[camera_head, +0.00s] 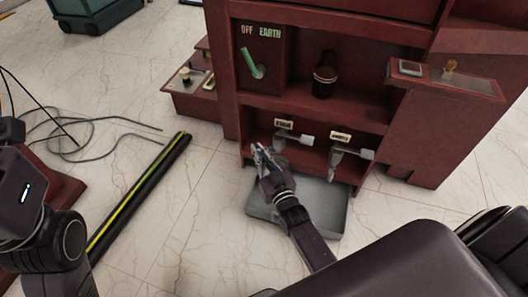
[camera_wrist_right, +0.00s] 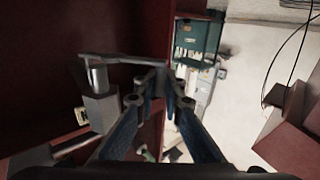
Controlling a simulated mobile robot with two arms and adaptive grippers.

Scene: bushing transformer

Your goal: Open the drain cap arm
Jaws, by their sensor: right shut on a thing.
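Two grey drain valves sit in the low bay of the dark red cabinet, a left one (camera_head: 279,142) and a right one (camera_head: 336,162), each under a small label. My right gripper (camera_head: 260,152) is at the left valve, in front of the bay. In the right wrist view, the grey drain cap arm (camera_wrist_right: 125,61) runs from a round pivot on the left towards my right gripper (camera_wrist_right: 168,82). The blue-sided fingers are shut on its far end, which they partly hide. My left arm shows at the left edge of the head view, but its gripper does not.
A grey tray (camera_head: 325,207) lies on the floor below the valves. A black and yellow bar (camera_head: 140,192) and loose cables (camera_head: 75,135) lie on the floor to the left. A green lever (camera_head: 252,64) stands on the cabinet's upper panel. Tiled floor between bar and tray is clear.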

